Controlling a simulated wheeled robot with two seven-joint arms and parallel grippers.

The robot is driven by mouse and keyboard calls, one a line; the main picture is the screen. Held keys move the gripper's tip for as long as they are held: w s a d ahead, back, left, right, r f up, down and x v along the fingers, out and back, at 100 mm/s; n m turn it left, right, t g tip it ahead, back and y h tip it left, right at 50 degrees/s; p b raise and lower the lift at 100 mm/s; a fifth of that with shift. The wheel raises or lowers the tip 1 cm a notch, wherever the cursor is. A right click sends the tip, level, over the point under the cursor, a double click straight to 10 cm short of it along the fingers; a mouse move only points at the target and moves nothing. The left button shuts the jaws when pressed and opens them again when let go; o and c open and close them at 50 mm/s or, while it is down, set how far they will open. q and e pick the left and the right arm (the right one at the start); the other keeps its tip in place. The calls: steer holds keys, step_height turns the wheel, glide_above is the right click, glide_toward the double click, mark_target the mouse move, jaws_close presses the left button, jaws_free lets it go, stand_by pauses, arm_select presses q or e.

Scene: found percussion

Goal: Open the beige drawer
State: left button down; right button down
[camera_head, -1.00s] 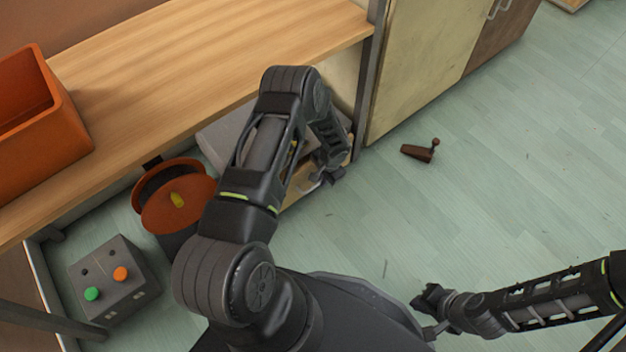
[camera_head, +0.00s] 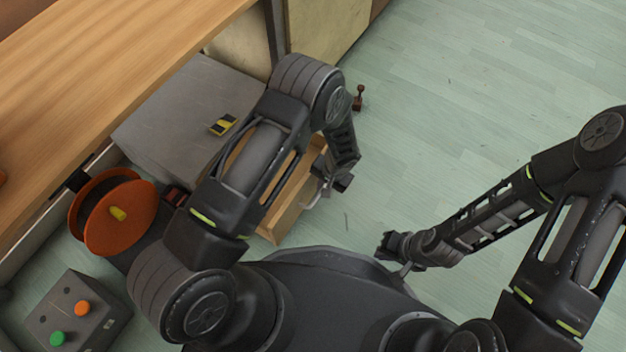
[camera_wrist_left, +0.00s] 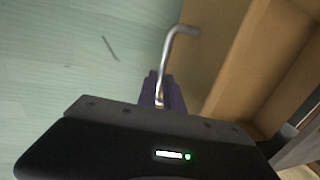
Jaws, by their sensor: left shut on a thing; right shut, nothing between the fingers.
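The beige drawer (camera_head: 279,226) sticks out of the grey cabinet (camera_head: 178,115), its open box partly hidden behind my left arm. Its front carries a curved silver handle (camera_head: 316,191). My left gripper (camera_head: 338,182) is at this handle, in front of the drawer. In the left wrist view the fingers (camera_wrist_left: 161,95) are shut on the end of the silver handle (camera_wrist_left: 173,45), beside the drawer front (camera_wrist_left: 212,60), with the hollow inside showing behind it. My right gripper (camera_head: 391,247) is shut and empty, low over the floor and apart from the drawer.
A wooden tabletop (camera_head: 110,75) overhangs the cabinet. A yellow-and-black block (camera_head: 223,125) lies on the cabinet top. An orange reel (camera_head: 90,215) and a grey button box (camera_head: 75,310) stand at left. A small brown object (camera_head: 358,98) lies on the floor, which is clear at right.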

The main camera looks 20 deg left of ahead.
arm_select(q)
steer(key=shift+d, duration=0.1)
steer(key=c, duration=1.5)
jaws_free()
step_height(320, 180, up, 8)
steer(key=d+p, duration=0.1)
steer(key=p, duration=0.1)
steer(key=shift+s+d+f+p, duration=0.2)
steer(key=shift+s+p, duration=0.05)
steer(key=shift+p, duration=0.15)
